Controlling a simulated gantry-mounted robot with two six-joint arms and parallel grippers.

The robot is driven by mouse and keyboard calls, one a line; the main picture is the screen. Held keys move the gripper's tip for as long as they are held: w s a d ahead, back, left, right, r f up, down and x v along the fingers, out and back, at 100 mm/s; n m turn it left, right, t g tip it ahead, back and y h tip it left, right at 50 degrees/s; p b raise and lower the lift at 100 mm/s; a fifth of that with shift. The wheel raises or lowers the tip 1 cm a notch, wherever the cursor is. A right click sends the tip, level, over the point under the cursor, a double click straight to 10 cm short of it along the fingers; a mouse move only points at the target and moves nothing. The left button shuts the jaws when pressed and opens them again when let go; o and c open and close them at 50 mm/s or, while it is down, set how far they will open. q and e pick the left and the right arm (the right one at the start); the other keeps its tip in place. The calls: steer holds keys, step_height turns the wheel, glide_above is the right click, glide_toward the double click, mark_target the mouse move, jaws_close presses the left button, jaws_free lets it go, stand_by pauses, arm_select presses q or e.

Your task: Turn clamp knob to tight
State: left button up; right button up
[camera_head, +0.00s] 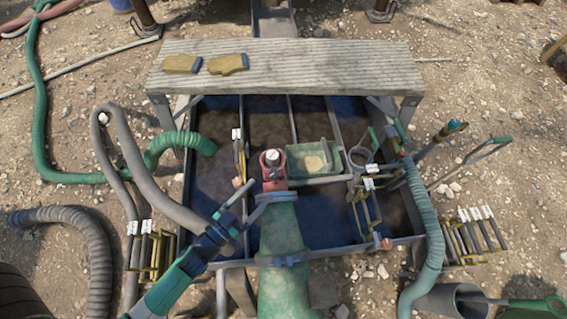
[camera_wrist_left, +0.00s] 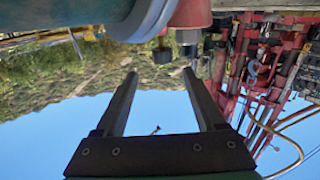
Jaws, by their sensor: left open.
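A red clamp-like fitting (camera_head: 274,181) with a pale metal top (camera_head: 272,157) sits at the far end of a thick green pipe (camera_head: 280,230). In the wrist view, which looks upside down, the red fitting (camera_wrist_left: 190,13) hangs at the top beside a grey flange (camera_wrist_left: 145,20). A small dark knob (camera_wrist_left: 162,55) and a metal bolt-like part (camera_wrist_left: 188,38) stick out below it; which is the clamp knob I cannot tell. My left gripper (camera_head: 256,192) is open just left of the pipe's end. In the wrist view its fingers (camera_wrist_left: 160,72) are apart and empty near the dark knob.
A dark tank (camera_head: 215,258) with dividers lies below. A wooden plank (camera_head: 300,60) with gloves (camera_head: 228,64) spans its far side. A grey hose (camera_head: 150,185) runs close to my left arm. A small green tray (camera_head: 300,170) is right of the fitting; hoses and racks crowd the right.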

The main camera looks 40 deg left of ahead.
mark_target(274, 175)
arm_select(q)
steer(key=shift+w+a+f, duration=0.15)
steer(key=shift+w+a, duration=0.15)
steer(key=shift+w, duration=0.15)
steer(key=w, duration=0.7)
steer(key=w+b, duration=0.1)
steer(key=w, duration=0.2)
steer(key=shift+w+a, duration=0.15)
steer(key=shift+a, duration=0.2)
steer(key=shift+c, duration=0.2)
jaws_close()
